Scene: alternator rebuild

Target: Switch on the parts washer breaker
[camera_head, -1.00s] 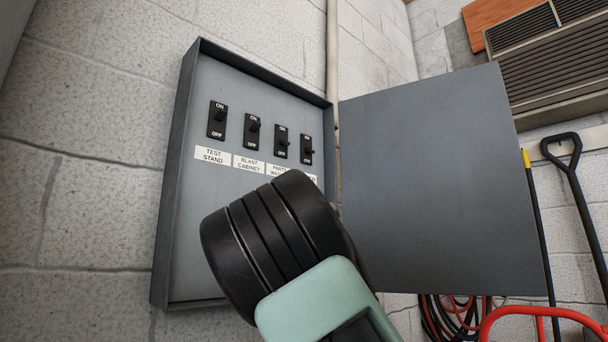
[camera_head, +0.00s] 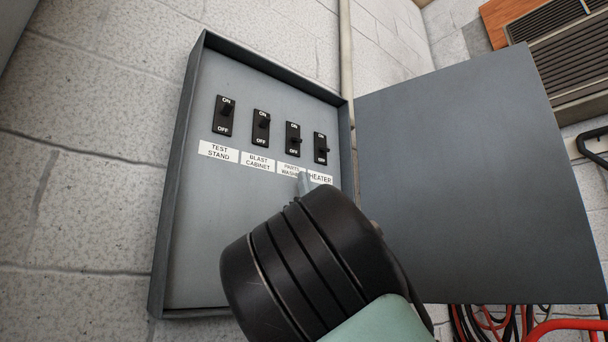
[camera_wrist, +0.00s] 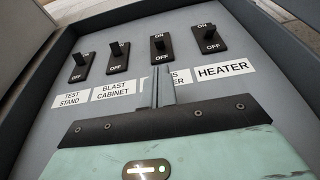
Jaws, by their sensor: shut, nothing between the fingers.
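The parts washer breaker (camera_head: 293,139) is the third black switch from the left in the open grey panel. In the wrist view this breaker (camera_wrist: 161,56) shows its lever below the ON mark, and it looks set towards OFF. Its label (camera_head: 290,170), partly covered by my fingers, sits under it. My gripper (camera_head: 305,183) is shut and empty.
The test stand breaker (camera_head: 224,116) and blast cabinet breaker (camera_head: 261,128) are to the left, levers apparently up. The heater breaker (camera_head: 320,149) is close on the right. The panel door (camera_head: 465,180) stands open to the right. Hoses (camera_head: 490,322) hang below it.

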